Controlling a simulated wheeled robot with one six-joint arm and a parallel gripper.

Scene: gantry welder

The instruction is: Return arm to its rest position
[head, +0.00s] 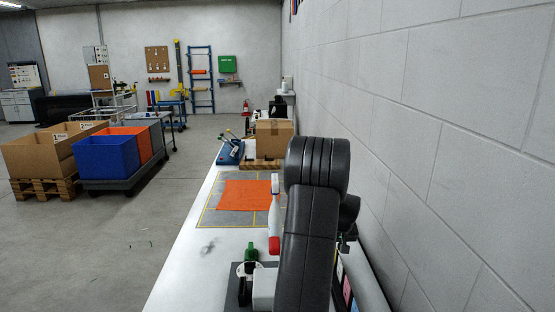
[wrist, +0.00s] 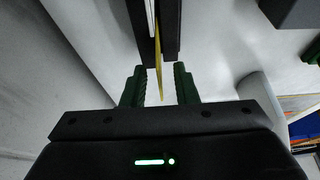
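My gripper (wrist: 159,82) shows in the wrist view with its two green ridged fingers apart. A thin yellow edge (wrist: 158,75) runs into the gap between the fingertips, with clear space on both sides, and I cannot tell how far beyond them it lies. Dark upright panels with a white strip stand just past the fingertips. In the head view my black arm (head: 314,220) reaches up and forward over the right side of the bench. My gripper is hidden behind it there.
The white bench (head: 185,268) runs along the grey wall (head: 460,120). On it are a spray bottle (head: 275,215), an orange cloth (head: 245,194), a cardboard box (head: 273,138) and a rack with coloured items (head: 345,285) close to my arm. Open floor lies left.

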